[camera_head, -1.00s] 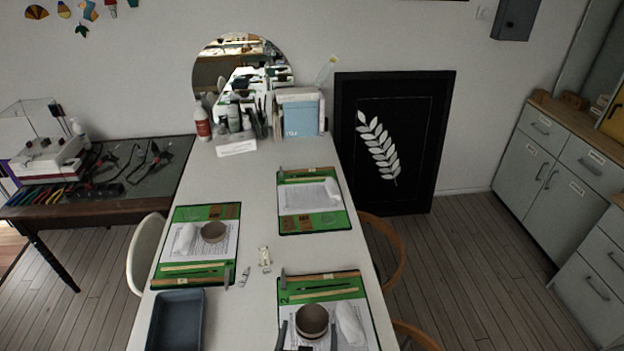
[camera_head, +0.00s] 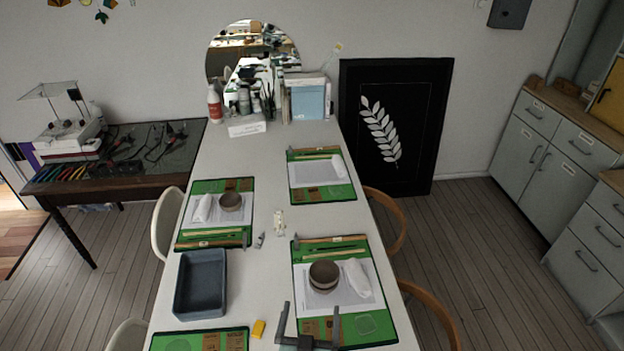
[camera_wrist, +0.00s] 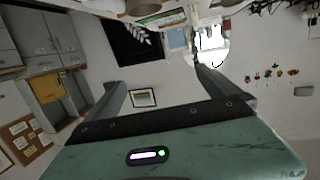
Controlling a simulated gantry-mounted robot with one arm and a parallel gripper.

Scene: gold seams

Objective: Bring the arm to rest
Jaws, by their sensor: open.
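My gripper (camera_head: 309,310) is at the bottom of the head view, its two fingers apart and nothing between them. It shows just below the near right bowl (camera_head: 323,276), over the lower part of that green mat (camera_head: 374,328). I cannot tell its exact height above the table. In the wrist view my gripper (camera_wrist: 160,80) also stands open and empty. That view appears upside down, facing the room's walls and the black leaf picture (camera_wrist: 136,46).
The white table (camera_head: 262,185) bears more green mats, a second bowl (camera_head: 231,202) and a blue-grey tray (camera_head: 200,285) left of my gripper. Chairs (camera_head: 428,310) flank the table; grey cabinets (camera_head: 545,150) stand at right.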

